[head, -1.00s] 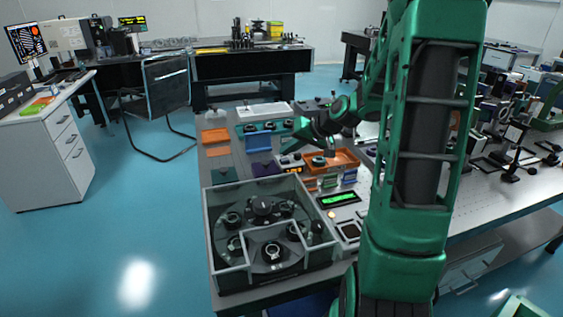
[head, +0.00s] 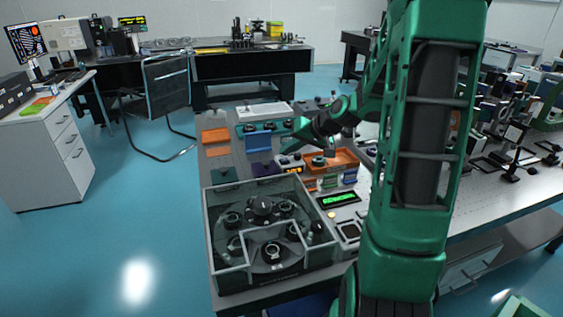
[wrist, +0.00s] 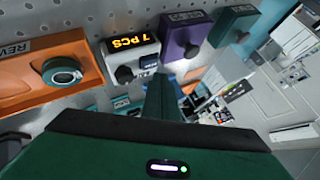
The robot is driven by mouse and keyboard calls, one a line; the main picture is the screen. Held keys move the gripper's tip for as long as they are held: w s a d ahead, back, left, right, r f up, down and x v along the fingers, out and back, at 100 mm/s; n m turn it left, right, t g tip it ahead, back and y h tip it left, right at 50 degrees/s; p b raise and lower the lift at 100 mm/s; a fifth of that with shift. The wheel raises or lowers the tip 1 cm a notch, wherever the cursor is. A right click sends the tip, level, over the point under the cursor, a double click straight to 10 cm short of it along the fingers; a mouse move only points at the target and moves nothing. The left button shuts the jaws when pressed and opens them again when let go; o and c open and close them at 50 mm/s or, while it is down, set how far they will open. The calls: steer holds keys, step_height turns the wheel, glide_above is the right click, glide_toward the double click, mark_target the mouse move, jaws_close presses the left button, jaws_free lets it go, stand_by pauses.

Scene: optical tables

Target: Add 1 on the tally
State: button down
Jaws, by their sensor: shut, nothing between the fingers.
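The tally (wrist: 131,55) is a small pale box with an orange "7 PCS" display and a dark round knob or button on its front. It is near the top middle of the wrist view. In the head view the tally (head: 291,164) stands just left of the orange tray, its digits too small to read surely. My gripper (wrist: 162,84) is shut and empty. In the wrist view its dark green fingers point up the picture, close below the tally's front and right of its knob. I cannot tell whether they touch it.
An orange tray marked "REV" (wrist: 40,82) holding a round ring part stands left of the tally. A purple box (wrist: 187,38) and a green box (wrist: 234,24), each with a dark knob, stand to its right. A clear-walled enclosure (head: 226,277) is at the table's near end.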

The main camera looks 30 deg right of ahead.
mark_target(288, 161)
steer(key=shift+f, duration=0.15)
steer(key=shift+s+f, duration=0.1)
steer(key=shift+f, duration=0.15)
steer(key=shift+f, duration=0.4)
stand_by(0.8)
steer(key=shift+r, duration=0.85)
steer(key=shift+r, duration=2.55)
steer(key=shift+s, duration=0.1)
